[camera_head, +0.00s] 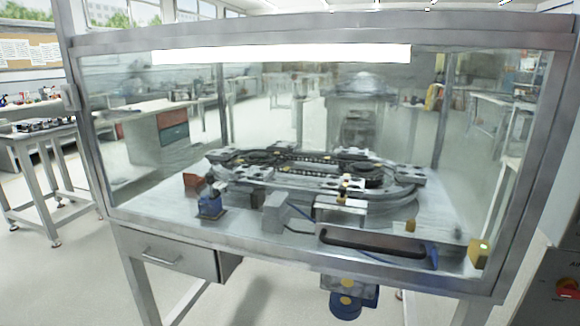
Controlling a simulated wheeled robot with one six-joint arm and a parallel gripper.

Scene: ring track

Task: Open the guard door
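The guard door (130,180) is a clear panel in a grey metal frame on the front of the machine enclosure, and it looks shut. Its dark bar handle (372,243) runs level along the lower right part of the panel. Behind the panel the oval ring track (300,175) stands on a light base plate. A small yellow block with a lit spot (479,252) sits at the lower right corner of the door. My gripper is not in view.
A drawer unit (168,252) hangs under the enclosure at left. A blue and grey unit (347,296) hangs below the front edge. A dark cabinet with a red knob (567,288) stands at the right edge. Workbenches (45,135) stand at left; the floor there is clear.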

